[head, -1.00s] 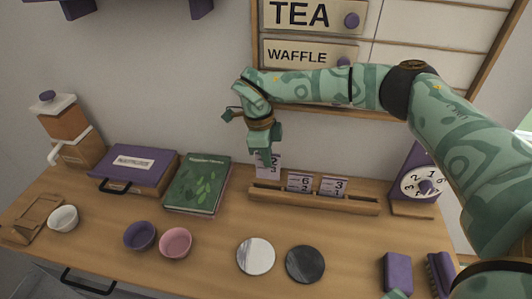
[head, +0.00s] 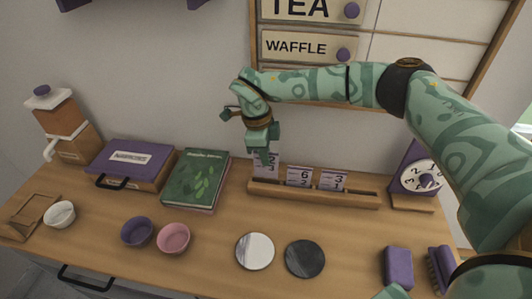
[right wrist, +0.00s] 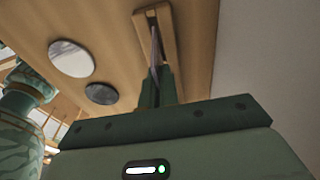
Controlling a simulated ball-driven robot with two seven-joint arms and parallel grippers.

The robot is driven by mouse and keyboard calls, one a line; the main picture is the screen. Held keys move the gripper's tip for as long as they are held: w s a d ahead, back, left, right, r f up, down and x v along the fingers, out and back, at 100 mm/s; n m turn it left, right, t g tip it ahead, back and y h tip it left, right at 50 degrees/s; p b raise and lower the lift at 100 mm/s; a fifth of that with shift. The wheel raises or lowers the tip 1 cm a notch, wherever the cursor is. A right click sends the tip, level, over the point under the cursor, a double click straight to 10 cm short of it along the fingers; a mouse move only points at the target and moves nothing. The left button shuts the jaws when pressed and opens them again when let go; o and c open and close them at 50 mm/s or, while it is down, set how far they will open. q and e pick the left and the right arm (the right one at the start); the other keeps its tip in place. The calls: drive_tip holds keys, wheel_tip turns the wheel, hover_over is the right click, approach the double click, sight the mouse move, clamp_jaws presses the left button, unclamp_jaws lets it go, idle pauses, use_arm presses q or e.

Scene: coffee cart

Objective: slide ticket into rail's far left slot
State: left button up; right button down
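The wooden ticket rail (head: 312,198) lies on the counter near the wall. My right gripper (head: 263,148) is above its left end, fingers pointing down and shut on a pale purple ticket (head: 265,165). The ticket hangs upright, and its lower edge is at the rail's far left; I cannot tell how deep it sits in the slot. In the right wrist view the ticket shows edge-on as a thin strip (right wrist: 155,45) between the fingers and the rail (right wrist: 168,35). Two other tickets, a 6 (head: 299,177) and a 3 (head: 333,180), stand in the rail.
A green book (head: 196,179) and a purple-topped box (head: 131,160) are left of the rail. A purple clock (head: 418,175) stands at its right. White (head: 255,251) and dark discs (head: 305,258), bowls (head: 173,238) and a purple block (head: 397,266) lie in front.

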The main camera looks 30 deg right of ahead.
drive_tip(key=shift+f, duration=0.3)
idle(0.4)
drive_tip(key=shift+f, duration=0.2)
drive_tip(key=shift+f, duration=0.5)
drive_tip(key=shift+f, duration=0.1)
idle(0.5)
drive_tip(key=shift+f, duration=0.75)
drive_tip(key=c, duration=1.6)
unclamp_jaws()
drive_tip(key=shift+r, duration=0.15)
